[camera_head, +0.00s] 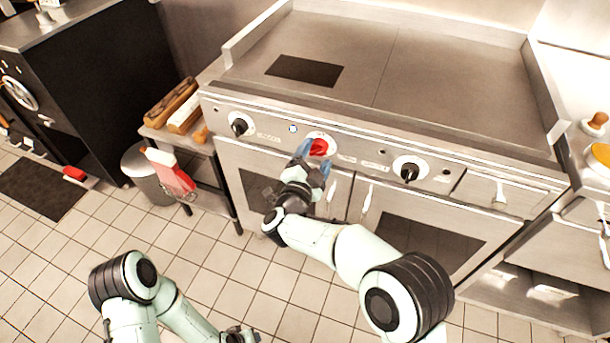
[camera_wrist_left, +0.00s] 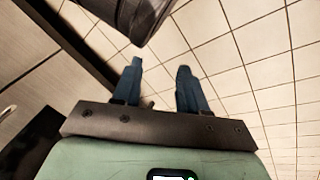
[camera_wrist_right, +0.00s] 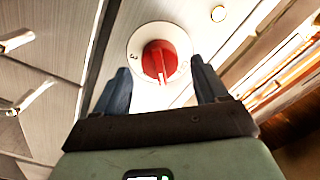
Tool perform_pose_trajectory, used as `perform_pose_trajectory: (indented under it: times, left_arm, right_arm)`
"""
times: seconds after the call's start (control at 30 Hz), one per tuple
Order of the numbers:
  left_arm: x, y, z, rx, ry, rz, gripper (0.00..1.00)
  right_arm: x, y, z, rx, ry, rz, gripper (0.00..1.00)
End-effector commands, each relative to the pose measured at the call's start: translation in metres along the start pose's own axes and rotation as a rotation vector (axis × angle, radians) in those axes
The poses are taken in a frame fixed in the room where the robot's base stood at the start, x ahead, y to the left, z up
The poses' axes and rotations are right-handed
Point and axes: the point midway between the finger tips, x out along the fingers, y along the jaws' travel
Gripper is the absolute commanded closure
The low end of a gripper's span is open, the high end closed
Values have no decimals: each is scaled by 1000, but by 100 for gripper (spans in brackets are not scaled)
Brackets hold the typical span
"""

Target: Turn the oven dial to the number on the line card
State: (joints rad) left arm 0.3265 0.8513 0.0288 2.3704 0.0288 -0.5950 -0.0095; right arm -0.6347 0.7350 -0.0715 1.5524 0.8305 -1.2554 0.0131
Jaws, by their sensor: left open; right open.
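The red oven dial (camera_head: 319,147) is on the range's front panel, left of centre. In the right wrist view the red dial (camera_wrist_right: 154,62) sits on a round white plate, its raised grip nearly upright in the picture. A "3" shows at the plate's left; other numbers are hidden or unclear. My right gripper (camera_head: 314,162) is open in front of the dial, its blue fingers (camera_wrist_right: 160,70) to either side of it; I cannot tell whether they touch it. My left gripper (camera_wrist_left: 161,70) is open and empty over the tiled floor. I cannot make out a line card.
Black-handled knobs (camera_head: 239,126) and (camera_head: 408,172) flank the red dial on the panel. Oven door handles (camera_head: 366,198) are below it. A side table (camera_head: 203,147) with wooden items and a bin (camera_head: 140,165) stand at left. Floor in front is clear.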

Motion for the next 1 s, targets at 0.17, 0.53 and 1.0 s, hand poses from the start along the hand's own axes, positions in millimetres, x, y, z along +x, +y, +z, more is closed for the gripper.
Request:
perform_pose_trajectory:
  times: [0.17, 0.53, 1.0]
  left_arm:
    - [-11, 8, -5, 8, 16, 13, 57]
    - [-22, 11, 12, 11, -38, 15, 57]
    - [-22, 11, 14, 12, -44, 15, 57]
  right_arm:
    - [-42, -3, -1, -3, -4, -4, 27]
    - [-106, -1, 0, -1, -1, -1, 27]
    - [-114, 0, 0, 0, 1, -1, 27]
